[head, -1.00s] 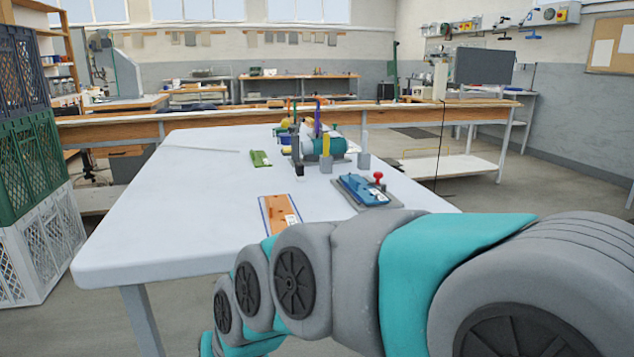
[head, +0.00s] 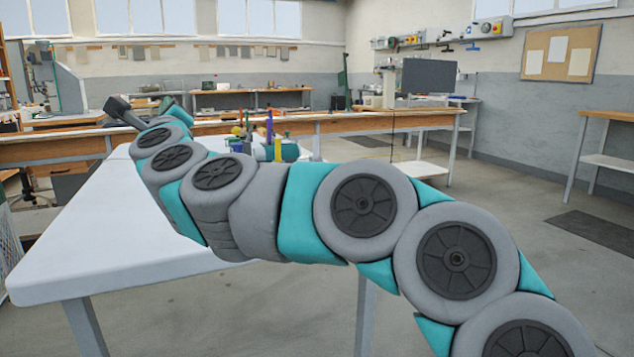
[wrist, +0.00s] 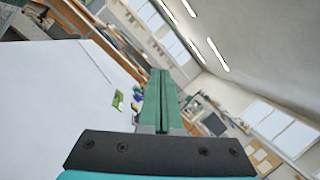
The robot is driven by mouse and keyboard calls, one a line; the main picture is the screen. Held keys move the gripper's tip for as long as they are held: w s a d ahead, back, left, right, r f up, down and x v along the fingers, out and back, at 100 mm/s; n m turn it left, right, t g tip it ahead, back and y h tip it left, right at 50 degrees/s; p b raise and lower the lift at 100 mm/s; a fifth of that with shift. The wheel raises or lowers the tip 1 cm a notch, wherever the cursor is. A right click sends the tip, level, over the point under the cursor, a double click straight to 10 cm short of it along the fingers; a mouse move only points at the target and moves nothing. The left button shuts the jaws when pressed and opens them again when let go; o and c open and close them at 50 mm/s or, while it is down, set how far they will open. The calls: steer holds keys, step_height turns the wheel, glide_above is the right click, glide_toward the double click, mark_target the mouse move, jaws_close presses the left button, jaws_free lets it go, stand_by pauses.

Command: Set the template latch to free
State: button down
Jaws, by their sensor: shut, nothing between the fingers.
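My gripper (wrist: 160,76) is shut and empty in the wrist view, its two green fingers together, with no thing of the task at their tips. In the head view my arm stretches across the table to the upper left. The eyelet press parts (head: 270,140) with purple, yellow and green uprights show just above my arm. I cannot make out the template latch in any view now. The blue fixture with the red knob is hidden behind my arm in the head view.
The pale table (head: 95,235) is clear at its near left; its edge also shows in the wrist view (wrist: 60,110). A green piece (wrist: 118,100) lies on it. A long wooden bench (head: 350,122) runs behind. Open floor lies to the right.

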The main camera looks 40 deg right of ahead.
steer(key=d+f+m+g+h, duration=0.4)
steer(key=d+m, duration=0.2)
steer(key=d, duration=0.1)
steer(key=d+f+m+g+h, duration=0.3)
steer(key=d+m+h, duration=0.2)
steer(key=d+m, duration=0.2)
steer(key=s+d+f+m+g, duration=0.1)
steer(key=d+f+m+g, duration=0.1)
steer(key=f, duration=0.1)
steer(key=s+d+f+m+g+h+b, duration=0.1)
steer(key=s+d+f+m+g, duration=0.1)
steer(key=d+f+g, duration=0.1)
steer(key=s+d+f+m+g, duration=0.2)
steer(key=d+f+m+g, duration=0.1)
steer(key=f, duration=0.1)
steer(key=shift+s+f, duration=0.15)
steer(key=shift+f, duration=0.2)
steer(key=shift+d+f+h, duration=0.1)
steer(key=shift+d+h, duration=0.2)
steer(key=shift+d, duration=0.05)
steer(key=p+x, duration=0.1)
steer(key=x, duration=1.2)
steer(key=shift+d+f, duration=0.15)
